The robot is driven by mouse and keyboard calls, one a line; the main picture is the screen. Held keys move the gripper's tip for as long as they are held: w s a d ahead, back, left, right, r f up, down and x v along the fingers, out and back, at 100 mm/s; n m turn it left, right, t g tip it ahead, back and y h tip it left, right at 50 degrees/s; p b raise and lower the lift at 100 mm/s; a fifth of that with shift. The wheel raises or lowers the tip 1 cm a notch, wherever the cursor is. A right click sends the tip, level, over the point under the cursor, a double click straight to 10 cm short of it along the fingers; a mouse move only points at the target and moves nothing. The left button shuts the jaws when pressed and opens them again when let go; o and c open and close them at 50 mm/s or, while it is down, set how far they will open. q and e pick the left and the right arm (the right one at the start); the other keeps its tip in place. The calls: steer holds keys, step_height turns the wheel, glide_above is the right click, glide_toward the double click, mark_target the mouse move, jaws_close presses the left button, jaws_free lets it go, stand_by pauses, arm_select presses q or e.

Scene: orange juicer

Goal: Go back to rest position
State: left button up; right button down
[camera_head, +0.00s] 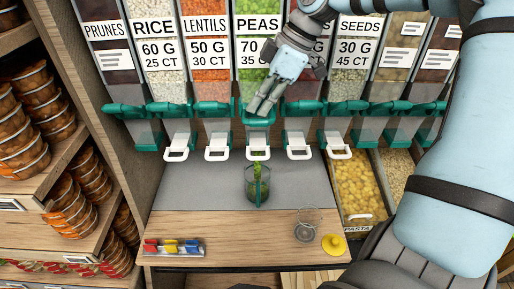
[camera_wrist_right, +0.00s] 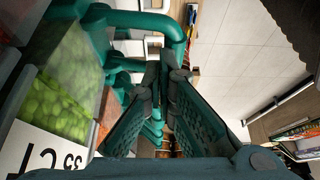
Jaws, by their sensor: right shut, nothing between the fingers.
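My right gripper (camera_head: 263,103) is shut and empty, in front of the peas dispenser (camera_head: 256,67), with its fingertips just above the dispenser's green lever (camera_head: 258,121). I cannot tell whether it touches the lever. In the right wrist view its dark fingers (camera_wrist_right: 165,85) come together, with green dispenser parts (camera_wrist_right: 150,22) behind them. A clear glass (camera_head: 251,188) stands below the peas spout, with green peas (camera_head: 258,186) in it and a few more green bits (camera_head: 259,156) above its rim. My left gripper is not in view.
Other dispensers, such as lentils (camera_head: 205,75), line the wall. An empty glass jar (camera_head: 305,228) and a yellow lid (camera_head: 333,244) are at the counter's right front. A tray of coloured clips (camera_head: 174,248) is at left front. Bins of pasta (camera_head: 359,190) stand right; shelves (camera_head: 90,245) left.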

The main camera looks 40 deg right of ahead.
steer(key=shift+s+a+f+b, duration=0.15)
steer(key=shift+f+b, duration=0.5)
steer(key=shift+f, duration=0.2)
steer(key=shift+r, duration=0.15)
steer(key=r+p, duration=0.6)
steer(key=shift+w+d, duration=0.4)
steer(key=shift+f, duration=0.1)
steer(key=s+a+r, duration=0.2)
steer(key=s+r, duration=0.1)
steer(key=r, duration=0.2)
steer(key=shift+a+p, duration=0.3)
steer(key=shift+p, duration=0.1)
